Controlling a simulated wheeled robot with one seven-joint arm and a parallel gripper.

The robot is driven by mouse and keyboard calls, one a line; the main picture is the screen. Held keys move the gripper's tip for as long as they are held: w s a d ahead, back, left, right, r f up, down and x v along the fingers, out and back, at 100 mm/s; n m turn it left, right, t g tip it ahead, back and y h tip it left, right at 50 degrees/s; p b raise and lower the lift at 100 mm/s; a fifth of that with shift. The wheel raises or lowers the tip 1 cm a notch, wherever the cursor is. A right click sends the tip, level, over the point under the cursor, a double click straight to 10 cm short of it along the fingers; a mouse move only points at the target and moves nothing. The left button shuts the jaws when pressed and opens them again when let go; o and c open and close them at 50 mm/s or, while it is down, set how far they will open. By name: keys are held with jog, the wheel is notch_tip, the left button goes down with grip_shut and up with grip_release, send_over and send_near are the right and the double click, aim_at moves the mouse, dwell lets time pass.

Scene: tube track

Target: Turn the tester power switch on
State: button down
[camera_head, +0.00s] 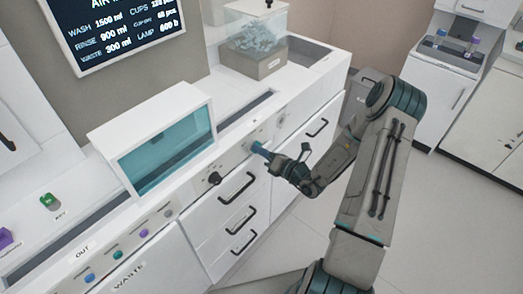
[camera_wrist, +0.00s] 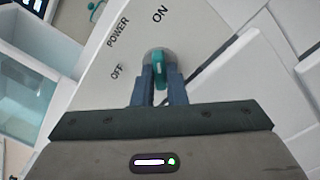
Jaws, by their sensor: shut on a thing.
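The power switch (camera_wrist: 158,62) is a teal handle on a round grey base, set in a white panel. The panel is printed POWER, with OFF to the left of the switch and ON above it in the wrist view. My gripper (camera_wrist: 161,82) has its two blue fingers on either side of the teal handle, shut on it. In the head view my gripper (camera_head: 260,148) reaches the counter's front panel from the right, and its fingers hide the switch there. I cannot tell for sure which label the handle points at.
A black knob (camera_head: 214,178) sits on the panel left of my gripper. Drawers with black handles (camera_head: 237,187) lie below. A teal-windowed box (camera_head: 165,145) and a clear bin (camera_head: 254,40) stand on the counter. Open floor (camera_head: 440,220) lies to the right.

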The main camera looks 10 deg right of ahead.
jog(key=c, duration=1.5)
grip_release()
jog(key=shift+d, duration=0.1)
jog(key=shift+o, duration=0.2)
jog(key=b+v, duration=0.1)
jog(key=v, duration=1.2)
jog(key=shift+s+d+b, duration=0.25)
jog(key=shift+s+b, duration=0.1)
jog(key=shift+b, duration=0.05)
